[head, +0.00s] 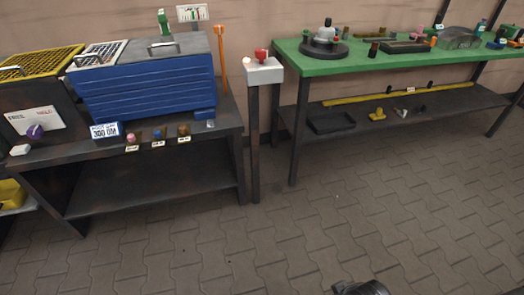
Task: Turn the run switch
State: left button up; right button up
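A purple knob (36,131) sits on a white label plate (18,122) on the front of the dark unit at the far left; it looks tilted, and the lettering is too small to read surely. A red knob (261,55) stands on a light grey box (264,72) on a dark post, beside a small pale round piece (247,60). I cannot tell from the markings which of these is the run switch. A dark rounded part, apparently of my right arm, shows at the bottom edge, far from both knobs; no fingers show. My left gripper is not in view.
A blue ribbed tank (148,90) stands on a dark bench (150,185), with small labelled knobs along its front edge. A yellow grating (40,60) lies at left. A green-topped table (370,66) holds parts at right. The paved floor (320,225) in front is clear.

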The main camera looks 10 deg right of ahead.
aim_at(261, 53)
jog(key=z, duration=0.1)
jog(key=k, duration=0.4)
jog(key=u, duration=0.9)
jog(key=i, duration=1.7)
jog(key=z, duration=0.65)
